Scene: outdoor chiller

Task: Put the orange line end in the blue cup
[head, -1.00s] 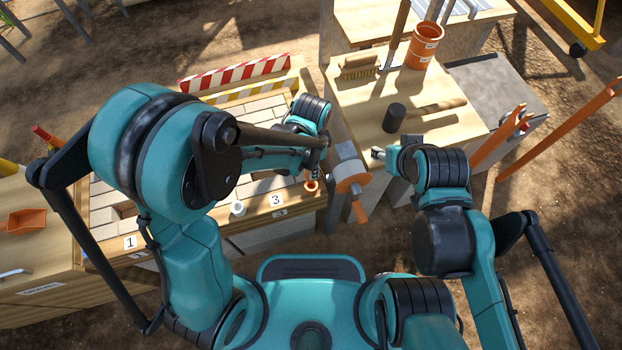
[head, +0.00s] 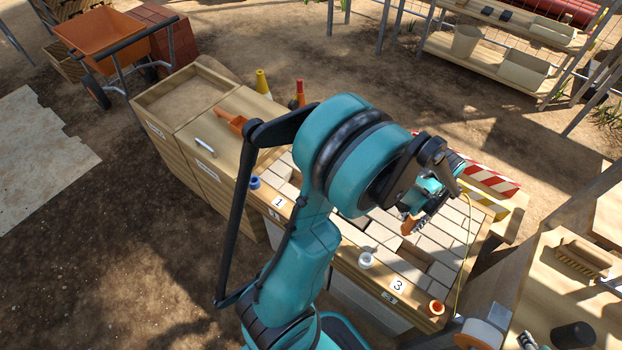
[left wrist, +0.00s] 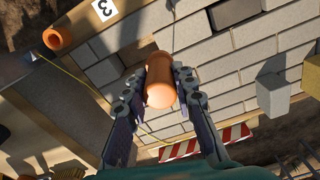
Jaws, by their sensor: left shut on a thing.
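My left gripper (head: 410,218) is shut on the orange line end (head: 408,226), an orange cylinder held above the paved bench. In the left wrist view the orange line end (left wrist: 161,82) sits between both fingers (left wrist: 160,88). The blue cup (head: 255,182) stands at the bench's front edge by label 1, well to the left of the gripper. It is not seen in the left wrist view. A thin yellow line (head: 470,225) runs over the bench's right side. Only the tip of my right gripper (head: 528,340) shows at the bottom edge, too little to judge its jaws.
A white cup (head: 366,260) and an orange cup (head: 436,308) stand along the same front edge, the orange one by label 3 (head: 397,286). A striped barrier (head: 485,175) lines the back. An orange scoop (head: 232,122) lies left of the bench. My left arm covers the bench's middle.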

